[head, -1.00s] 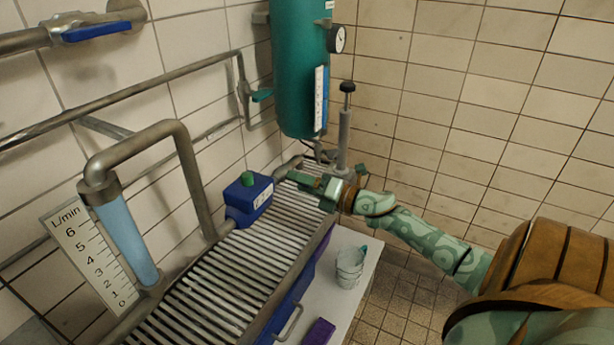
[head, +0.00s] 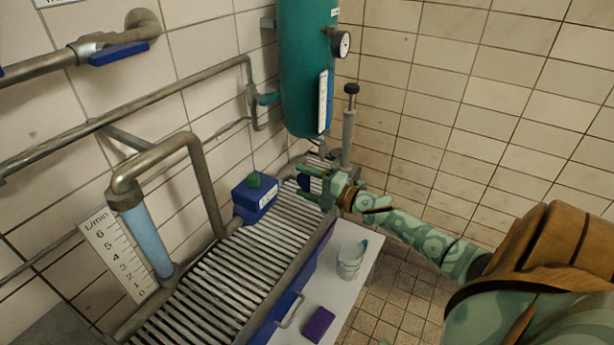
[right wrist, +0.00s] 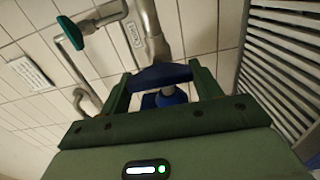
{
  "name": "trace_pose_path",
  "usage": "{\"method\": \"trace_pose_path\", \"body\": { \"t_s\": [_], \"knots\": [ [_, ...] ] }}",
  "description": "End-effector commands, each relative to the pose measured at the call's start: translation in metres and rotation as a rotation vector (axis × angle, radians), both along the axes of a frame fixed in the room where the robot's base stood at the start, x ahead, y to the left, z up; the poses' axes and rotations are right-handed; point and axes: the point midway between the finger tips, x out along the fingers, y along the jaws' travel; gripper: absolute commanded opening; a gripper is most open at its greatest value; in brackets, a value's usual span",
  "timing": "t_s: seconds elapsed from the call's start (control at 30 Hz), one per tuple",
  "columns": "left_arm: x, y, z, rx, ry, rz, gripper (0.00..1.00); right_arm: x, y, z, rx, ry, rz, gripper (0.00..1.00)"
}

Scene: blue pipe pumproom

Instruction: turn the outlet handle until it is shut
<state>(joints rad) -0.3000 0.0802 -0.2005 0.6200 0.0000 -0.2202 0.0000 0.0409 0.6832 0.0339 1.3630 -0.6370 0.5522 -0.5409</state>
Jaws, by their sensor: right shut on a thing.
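A blue handle (head: 303,181) sits low on the pipework at the far end of the slatted grating, below the green tank. My right gripper (head: 311,180) is there with its fingers around it. In the right wrist view the blue handle (right wrist: 160,77) lies crosswise between the two green fingers of my right gripper (right wrist: 162,88), which are shut on it. A blue round part and a grey pipe show behind it. The handle is partly hidden by the gripper in the head view. My left gripper is out of view.
The green tank (head: 308,70) with its gauge (head: 341,43) stands close behind. A blue box (head: 254,200) with a green cap sits left of the gripper. A grey plunger (head: 348,125) stands just right.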

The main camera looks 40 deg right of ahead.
Motion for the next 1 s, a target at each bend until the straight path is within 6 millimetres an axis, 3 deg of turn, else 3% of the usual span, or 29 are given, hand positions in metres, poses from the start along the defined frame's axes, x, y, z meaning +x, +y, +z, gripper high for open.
{"method": "trace_pose_path", "body": {
  "t_s": [0.47,0.5,0.53,0.87,1.0],
  "knots": [
    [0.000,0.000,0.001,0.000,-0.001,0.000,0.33,-0.001,0.000,-0.001,0.019,0.007,0.000,0.41],
    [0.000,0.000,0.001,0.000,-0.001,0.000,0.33,-0.001,0.000,-0.001,0.019,0.007,0.000,0.75],
    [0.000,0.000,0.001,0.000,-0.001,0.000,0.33,-0.001,0.000,-0.001,0.019,0.007,0.000,0.83],
    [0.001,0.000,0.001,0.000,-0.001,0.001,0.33,-0.002,-0.001,0.000,0.015,0.004,0.000,0.85],
    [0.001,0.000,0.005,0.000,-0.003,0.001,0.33,-0.018,-0.005,0.000,0.016,0.007,0.000,0.85]
  ]
}}
